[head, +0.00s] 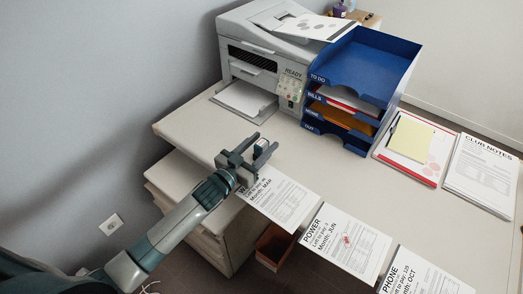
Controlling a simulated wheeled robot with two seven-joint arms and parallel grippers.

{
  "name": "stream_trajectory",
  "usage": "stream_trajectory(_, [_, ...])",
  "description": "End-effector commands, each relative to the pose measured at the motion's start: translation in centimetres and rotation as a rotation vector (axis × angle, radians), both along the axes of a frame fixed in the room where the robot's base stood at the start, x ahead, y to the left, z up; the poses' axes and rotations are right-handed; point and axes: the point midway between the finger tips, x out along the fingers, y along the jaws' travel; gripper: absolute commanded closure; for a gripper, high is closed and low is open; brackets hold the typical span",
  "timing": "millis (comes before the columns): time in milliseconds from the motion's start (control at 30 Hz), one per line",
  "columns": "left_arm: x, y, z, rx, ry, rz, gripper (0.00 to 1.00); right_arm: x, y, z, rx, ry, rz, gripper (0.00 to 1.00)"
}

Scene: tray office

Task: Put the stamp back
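My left gripper (267,145) reaches in from the left, above the desk at the top edge of the leftmost bill. Its two fingers are apart. A small pale object with a dark edge, probably the stamp (262,143), shows between or just behind the fingertips. I cannot tell whether the fingers grip it or whether it stands on the desk. The POWER bill (343,243) bears a small red mark. The leftmost bill (281,199) is partly hidden by the gripper, and the PHONE bill (422,277) is cut off at the bottom. My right gripper is not in view.
A printer (262,55) stands at the back left, beside a blue tray stack (367,68). A yellow pad (411,140) and the Club Notes sheets (482,172) lie at the right. The desk (335,178) is clear between the bills and trays. A brown bin (275,246) is below.

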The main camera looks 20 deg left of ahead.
Motion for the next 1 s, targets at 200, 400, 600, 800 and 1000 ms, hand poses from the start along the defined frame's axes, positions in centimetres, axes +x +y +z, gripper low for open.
stream_trajectory(200, [0.0,0.0,0.0,0.000,0.000,0.000,0.98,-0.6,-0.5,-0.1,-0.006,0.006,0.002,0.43])
stream_trajectory(400, [0.0,0.0,0.0,0.000,0.000,0.000,1.00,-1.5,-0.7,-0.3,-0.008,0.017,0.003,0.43])
stream_trajectory(600, [0.0,0.0,0.5,0.001,-0.001,0.000,1.00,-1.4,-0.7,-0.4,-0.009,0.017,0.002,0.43])
stream_trajectory(800, [0.0,0.0,2.5,0.001,-0.004,-0.001,1.00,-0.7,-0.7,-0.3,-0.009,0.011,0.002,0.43])
stream_trajectory(1000, [-0.6,-1.8,5.2,-0.006,-0.003,-0.002,1.00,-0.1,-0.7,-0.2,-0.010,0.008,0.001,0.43])
